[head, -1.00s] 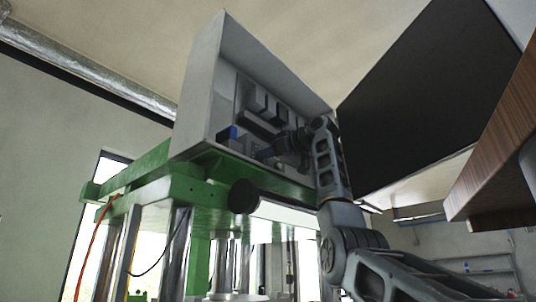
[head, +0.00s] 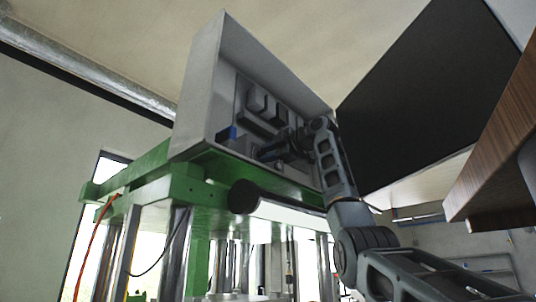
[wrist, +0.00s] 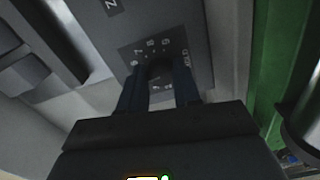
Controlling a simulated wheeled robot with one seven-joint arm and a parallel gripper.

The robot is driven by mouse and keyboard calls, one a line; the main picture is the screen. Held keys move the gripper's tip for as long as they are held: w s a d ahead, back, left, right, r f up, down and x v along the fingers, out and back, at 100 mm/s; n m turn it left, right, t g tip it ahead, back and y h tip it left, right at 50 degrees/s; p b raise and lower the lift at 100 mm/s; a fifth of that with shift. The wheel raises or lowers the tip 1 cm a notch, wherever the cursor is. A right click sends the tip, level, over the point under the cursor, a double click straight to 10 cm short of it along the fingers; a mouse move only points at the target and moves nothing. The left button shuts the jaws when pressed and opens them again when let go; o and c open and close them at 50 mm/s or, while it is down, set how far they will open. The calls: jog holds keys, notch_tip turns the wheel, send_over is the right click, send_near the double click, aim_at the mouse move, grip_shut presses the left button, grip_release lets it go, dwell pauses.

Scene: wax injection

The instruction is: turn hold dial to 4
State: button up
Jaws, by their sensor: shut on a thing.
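The hold dial is a dark knob (wrist: 158,71) on a dark plate (wrist: 186,38) with pale numbers around it and a word that looks like HOLD at its right edge. In the wrist view my gripper (wrist: 159,82) has one finger on each side of the knob and is shut on it. The fingers hide much of the knob and some of the numbers, so I cannot tell where it points. In the head view my gripper (head: 269,151) reaches into the open grey control box (head: 199,95), where the dial is too small to make out.
The box stands on a green machine frame (head: 184,186) with metal columns. A large black panel (head: 425,85) is to the right of my arm. A wooden surface (head: 503,140) juts in at the far right. Grey blocks (wrist: 32,78) stand left of the dial plate.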

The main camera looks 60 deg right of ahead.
jog(key=n, duration=0.4)
jog(key=shift+n, duration=0.3)
dwell(0.5)
jog(key=o, duration=1.1)
jog(key=shift+c, duration=0.2)
jog(key=b+v, duration=0.2)
jog(key=v, duration=0.6)
jog(key=shift+b, duration=0.3)
jog(key=shift+w, duration=0.1)
